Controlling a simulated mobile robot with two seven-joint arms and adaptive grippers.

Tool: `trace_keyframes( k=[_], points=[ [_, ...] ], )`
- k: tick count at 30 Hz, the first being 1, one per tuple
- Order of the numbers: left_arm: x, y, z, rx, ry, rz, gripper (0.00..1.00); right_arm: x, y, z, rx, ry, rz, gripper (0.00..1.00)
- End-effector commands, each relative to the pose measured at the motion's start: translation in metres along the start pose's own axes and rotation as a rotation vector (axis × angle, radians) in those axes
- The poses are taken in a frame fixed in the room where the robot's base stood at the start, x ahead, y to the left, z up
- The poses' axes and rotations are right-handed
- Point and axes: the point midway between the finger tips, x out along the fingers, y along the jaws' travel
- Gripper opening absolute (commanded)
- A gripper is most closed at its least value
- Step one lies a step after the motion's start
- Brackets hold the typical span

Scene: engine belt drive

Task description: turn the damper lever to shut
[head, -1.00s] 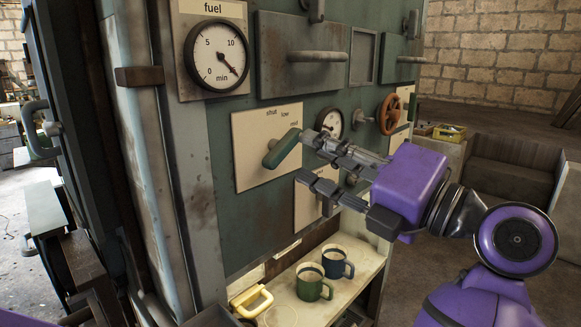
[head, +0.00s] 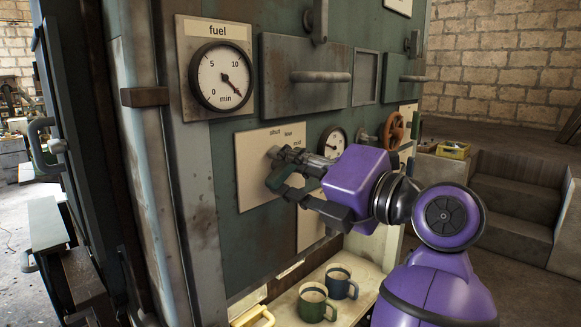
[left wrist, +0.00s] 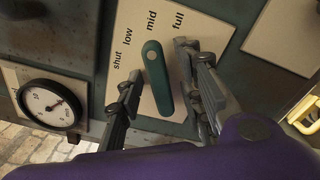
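The damper lever (left wrist: 156,75) is a rounded green handle on a cream plate (left wrist: 128,48) marked shut, low, mid and full. In the left wrist view its upper end lies just below the low and mid labels. In the head view the green lever (head: 277,178) is partly hidden by my left gripper (head: 275,168). In the left wrist view the fingers of my left gripper (left wrist: 160,92) stand apart, one on each side of the lever. My right gripper is not in view.
A fuel gauge (head: 221,76) and bar handles (head: 320,77) are above the plate. A smaller gauge (head: 332,141) and an orange handwheel (head: 393,132) are to the right. A green mug (head: 313,300) and a blue mug (head: 340,279) stand on the shelf below.

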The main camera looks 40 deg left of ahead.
Motion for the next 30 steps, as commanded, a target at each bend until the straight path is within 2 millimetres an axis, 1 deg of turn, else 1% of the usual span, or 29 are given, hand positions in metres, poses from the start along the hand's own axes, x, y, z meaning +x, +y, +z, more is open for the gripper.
trace_keyframes(
  k=[2,10,20,26,30],
  points=[
    [-0.0001,0.0000,-0.0001,0.000,0.000,0.000,0.34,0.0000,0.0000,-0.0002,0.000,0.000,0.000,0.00],
    [-0.0003,-0.0001,-0.0001,0.000,0.000,0.000,0.00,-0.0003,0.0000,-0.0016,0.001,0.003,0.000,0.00],
    [-0.0005,-0.0007,-0.0002,-0.023,0.000,-0.001,0.00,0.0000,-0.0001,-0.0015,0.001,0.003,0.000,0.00],
    [-0.0004,-0.0009,-0.0002,-0.112,0.001,-0.002,0.00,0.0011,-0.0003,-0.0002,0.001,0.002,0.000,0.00],
    [-0.0004,-0.0010,-0.0002,-0.217,0.001,-0.003,0.00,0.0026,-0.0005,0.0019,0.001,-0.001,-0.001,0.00]
  ],
)
